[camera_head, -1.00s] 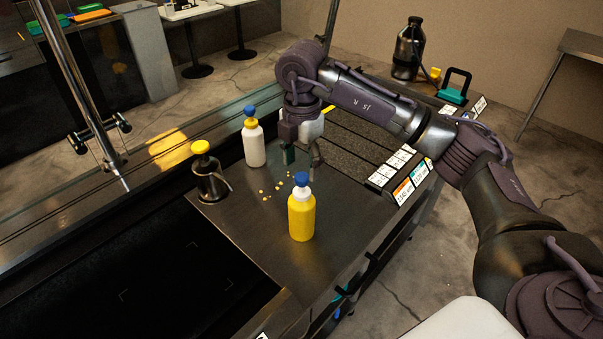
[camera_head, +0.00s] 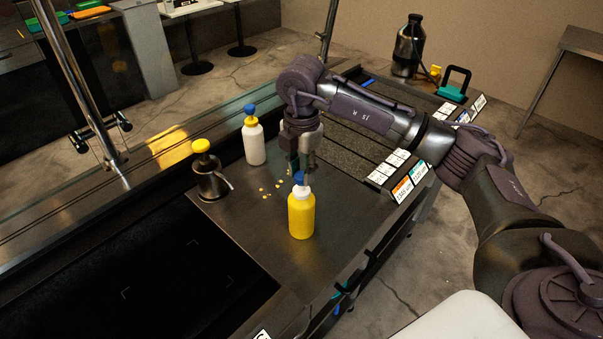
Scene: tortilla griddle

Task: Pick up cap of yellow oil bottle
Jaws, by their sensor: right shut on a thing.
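The yellow oil bottle (camera_head: 301,217) stands upright on the steel counter, with a white collar and a blue cap (camera_head: 299,178) at its top. My right gripper (camera_head: 302,168) points down from above and is shut on the blue cap. The cap still appears to sit at the bottle's neck; whether there is a gap is too small to tell. My left gripper is not in view.
A white bottle (camera_head: 254,145) with a yellow collar and blue top stands behind left. A metal pot (camera_head: 211,182) with a yellow lid stands further left. Small yellow bits (camera_head: 265,193) lie beside the yellow bottle. A dark griddle (camera_head: 180,270) fills the lower left.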

